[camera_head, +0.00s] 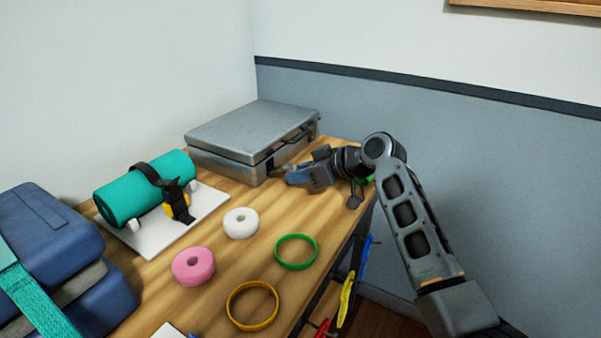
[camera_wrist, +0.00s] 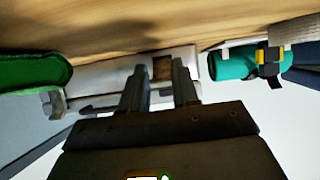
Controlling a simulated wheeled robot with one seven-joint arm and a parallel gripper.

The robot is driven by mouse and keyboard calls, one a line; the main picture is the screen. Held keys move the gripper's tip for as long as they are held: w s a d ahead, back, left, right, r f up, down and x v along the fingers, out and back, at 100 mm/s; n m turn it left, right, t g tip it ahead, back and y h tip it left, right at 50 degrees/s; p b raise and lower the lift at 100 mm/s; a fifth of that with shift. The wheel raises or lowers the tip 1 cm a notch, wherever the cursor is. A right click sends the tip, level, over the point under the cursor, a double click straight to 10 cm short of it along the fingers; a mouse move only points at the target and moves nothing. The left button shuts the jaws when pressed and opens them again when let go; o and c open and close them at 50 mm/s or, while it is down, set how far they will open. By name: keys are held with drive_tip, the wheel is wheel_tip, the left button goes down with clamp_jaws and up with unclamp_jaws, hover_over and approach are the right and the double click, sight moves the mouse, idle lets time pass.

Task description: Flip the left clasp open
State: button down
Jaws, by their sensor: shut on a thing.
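The silver case (camera_head: 250,128) stands shut at the back of the wooden table, its front face turned right toward the wall. Its dark handle (camera_head: 299,134) is on that face. My gripper (camera_head: 286,172) is low at the near end of the front face. In the wrist view, which looks upside down, the fingers of my gripper (camera_wrist: 158,66) straddle a small brownish patch, the left clasp (camera_wrist: 162,68), against the case (camera_wrist: 98,80). The gripper is shut on it. The fingers hide part of the clasp, and I cannot tell its angle. The lid looks closed.
A teal roll (camera_head: 125,197) with a black strap lies on a white board. A white ring (camera_head: 241,223), pink ring (camera_head: 193,266), green hoop (camera_head: 296,252) and orange hoop (camera_head: 252,306) lie on the table (camera_head: 150,290). Blue bags (camera_head: 50,235) stand left. The wall (camera_head: 480,160) is close behind my arm.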

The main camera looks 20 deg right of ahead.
drive_tip(key=shift+s+f, duration=0.1)
drive_tip(key=shift+f, duration=0.2)
drive_tip(key=c, duration=1.2)
unclamp_jaws()
drive_tip(key=o, duration=0.4)
drive_tip(key=shift+r, duration=0.15)
drive_tip(key=shift+c, duration=0.2)
drive_tip(key=shift+r, duration=0.15)
drive_tip(key=v, duration=0.7)
drive_tip(key=shift+s+d+r, duration=0.1)
drive_tip(key=shift+s+d, duration=0.1)
